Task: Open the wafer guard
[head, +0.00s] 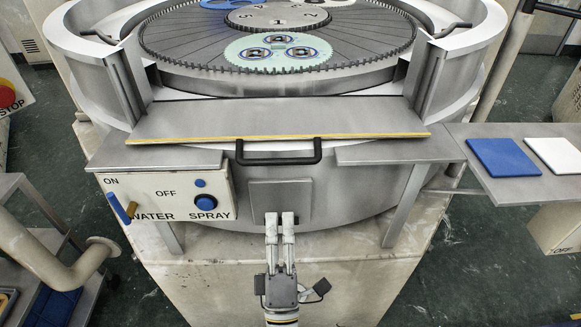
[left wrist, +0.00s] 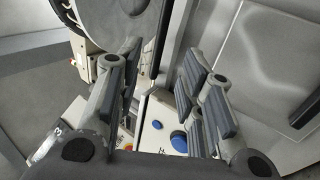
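The wafer guard (head: 270,118) is a wide grey panel with a yellow front edge, spanning the gap in the round machine's wall in the head view. It looks flat or slightly tilted; its exact angle is hard to tell. A black bar handle (head: 279,152) is at the middle of its front edge. My left gripper (head: 280,216) is below and in front of the handle, apart from it, with its fingers pointing toward the machine. The left wrist view shows its fingers (left wrist: 158,88) spread with nothing between them. My right gripper is not in view.
A water spray panel (head: 167,197) with a blue knob and button is left of my gripper. A shelf at right holds a blue pad (head: 503,157) and a white pad (head: 555,154). A toothed plate (head: 277,53) sits inside the machine. A cart (head: 45,245) stands lower left.

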